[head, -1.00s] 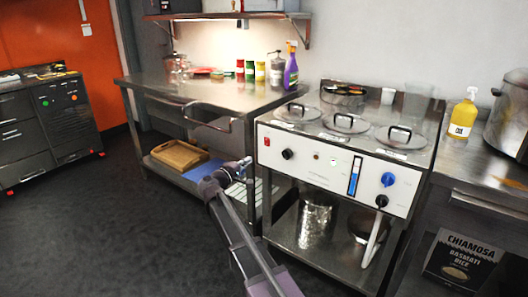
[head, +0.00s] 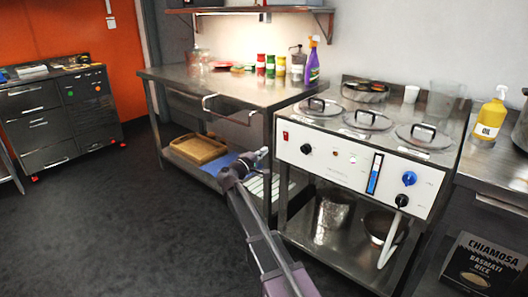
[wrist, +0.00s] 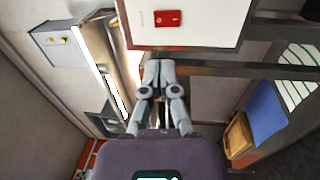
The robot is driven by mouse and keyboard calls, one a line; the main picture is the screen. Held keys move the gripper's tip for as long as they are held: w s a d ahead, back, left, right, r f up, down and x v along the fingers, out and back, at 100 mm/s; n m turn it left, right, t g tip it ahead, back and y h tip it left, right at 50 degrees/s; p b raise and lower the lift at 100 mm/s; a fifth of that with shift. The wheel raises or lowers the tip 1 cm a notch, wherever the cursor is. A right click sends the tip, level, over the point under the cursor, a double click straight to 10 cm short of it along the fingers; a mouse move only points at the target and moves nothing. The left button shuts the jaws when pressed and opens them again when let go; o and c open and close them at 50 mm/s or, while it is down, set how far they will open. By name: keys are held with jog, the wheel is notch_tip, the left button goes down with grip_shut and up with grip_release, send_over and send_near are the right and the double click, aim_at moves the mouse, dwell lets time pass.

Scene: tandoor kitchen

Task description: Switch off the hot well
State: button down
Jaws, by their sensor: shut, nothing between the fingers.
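The hot well (head: 350,169) is a steel unit with a white front panel and several round lids on top. A blue knob (head: 409,178) and another black knob (head: 402,200) are at the right, beside a blue level gauge (head: 375,174). My gripper (head: 264,152) is shut and empty, left of and a little below the red switch. In the wrist view, the shut fingers (wrist: 159,66) appear below the white panel and its red switch (wrist: 167,18), apart from the switch.
A steel table (head: 230,90) with jars and a purple spray bottle (head: 313,63) stands left of the hot well. Its lower shelf holds a wooden tray (head: 199,148). A counter with a yellow oil bottle (head: 490,119) is at the right. The dark floor at left is clear.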

aim_at(286, 134)
jog(key=p+x, duration=0.1)
jog(key=x, duration=1.1)
jog(key=shift+w, duration=0.1)
jog(key=shift+d, duration=0.1)
jog(key=shift+d+p, duration=0.25)
jog(key=shift+p, duration=0.05)
jog(key=shift+a, duration=0.3)
jog(key=s+a+r+p, duration=0.1)
jog(key=s+a, duration=0.8)
jog(key=shift+s+a+r+p, duration=0.3)
jog(key=shift+s, duration=0.1)
